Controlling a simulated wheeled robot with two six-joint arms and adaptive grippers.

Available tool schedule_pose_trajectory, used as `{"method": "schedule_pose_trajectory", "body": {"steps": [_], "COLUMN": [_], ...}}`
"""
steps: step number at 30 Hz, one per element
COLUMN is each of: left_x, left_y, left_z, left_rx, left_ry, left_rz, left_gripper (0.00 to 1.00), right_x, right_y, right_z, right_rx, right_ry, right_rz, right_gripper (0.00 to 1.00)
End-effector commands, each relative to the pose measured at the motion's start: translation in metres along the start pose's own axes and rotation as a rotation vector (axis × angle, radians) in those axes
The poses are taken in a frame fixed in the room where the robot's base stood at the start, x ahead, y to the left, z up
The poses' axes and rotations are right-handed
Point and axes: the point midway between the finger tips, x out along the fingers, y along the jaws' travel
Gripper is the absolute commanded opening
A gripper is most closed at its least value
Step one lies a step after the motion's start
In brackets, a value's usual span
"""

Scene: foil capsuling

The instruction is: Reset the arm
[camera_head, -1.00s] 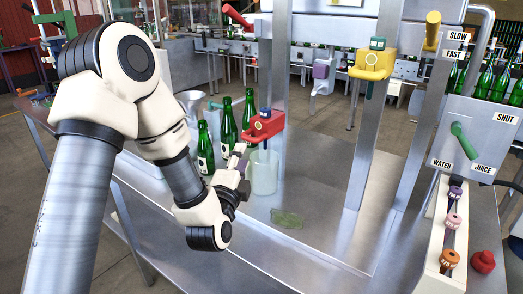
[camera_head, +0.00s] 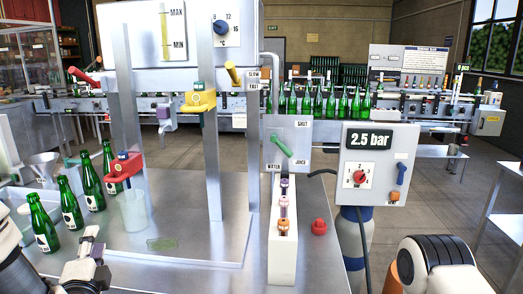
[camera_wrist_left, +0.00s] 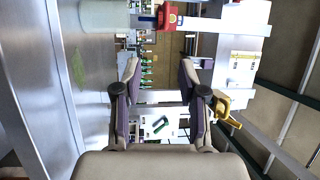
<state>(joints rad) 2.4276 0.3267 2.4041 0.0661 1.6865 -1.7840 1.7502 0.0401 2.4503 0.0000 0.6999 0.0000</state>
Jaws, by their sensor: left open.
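My left gripper (camera_head: 88,262) is low at the left of the head view, above the steel table and in front of the green bottles. In the left wrist view its two fingers (camera_wrist_left: 159,72) stand apart, with nothing held between them. A link of my right arm (camera_head: 437,265) shows at the bottom right of the head view; its gripper is out of view.
Several green bottles (camera_head: 72,203) stand on the table (camera_head: 205,268) at left, near a red clamp (camera_head: 124,167) over a clear cylinder (camera_head: 133,211). A valve panel (camera_head: 289,143), a red knob (camera_head: 319,227) and a 2.5 bar control box (camera_head: 377,163) are further right.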

Motion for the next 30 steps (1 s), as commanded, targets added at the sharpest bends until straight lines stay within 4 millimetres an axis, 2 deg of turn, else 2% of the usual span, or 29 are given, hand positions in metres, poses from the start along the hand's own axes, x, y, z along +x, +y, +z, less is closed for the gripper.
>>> {"method": "schedule_pose_trajectory", "body": {"steps": [8, 11, 14, 17, 20, 21, 23, 24, 27, 30], "left_x": [-0.021, -0.036, -0.057, -0.089, -0.144, -0.171, -0.216, -0.248, -0.309, -0.34], "left_y": [0.078, 0.115, 0.158, 0.21, 0.273, 0.298, 0.329, 0.346, 0.363, 0.364], "left_z": [-0.011, -0.017, -0.022, -0.027, -0.029, -0.028, -0.025, -0.022, -0.014, -0.007], "left_rx": [0.083, 0.113, 0.112, 0.06, -0.065, -0.137, -0.258, -0.353, -0.6, -0.79], "left_ry": [0.044, 0.073, 0.102, 0.12, 0.093, 0.055, -0.042, -0.144, -0.488, -0.815], "left_rz": [0.153, 0.243, 0.361, 0.528, 0.777, 0.892, 1.069, 1.188, 1.385, 1.434], "left_gripper": [0.41, 0.41, 0.41, 0.41, 0.41, 0.41, 0.41, 0.41, 0.41, 0.41], "right_x": [0.0, 0.0, 0.0, 0.0, 0.0, 0.0, 0.0, 0.0, -0.001, 0.0], "right_y": [0.0, 0.0, 0.0, 0.0, 0.0, 0.0, 0.0, 0.0, 0.0, 0.0], "right_z": [0.0, 0.0, 0.0, 0.0, 0.0, 0.0, 0.0, 0.0, 0.0, 0.0], "right_rx": [0.0, 0.0, 0.0, 0.0, 0.0, 0.0, 0.0, 0.0, 0.0, 0.0], "right_ry": [0.001, 0.001, 0.0, 0.0, 0.0, 0.0, 0.0, 0.0, 0.0, 0.0], "right_rz": [0.0, 0.0, 0.0, 0.0, 0.0, 0.0, 0.0, 0.0, 0.0, 0.0], "right_gripper": [0.4, 0.4, 0.4, 0.4, 0.4, 0.4, 0.4, 0.4, 0.4, 0.4]}}
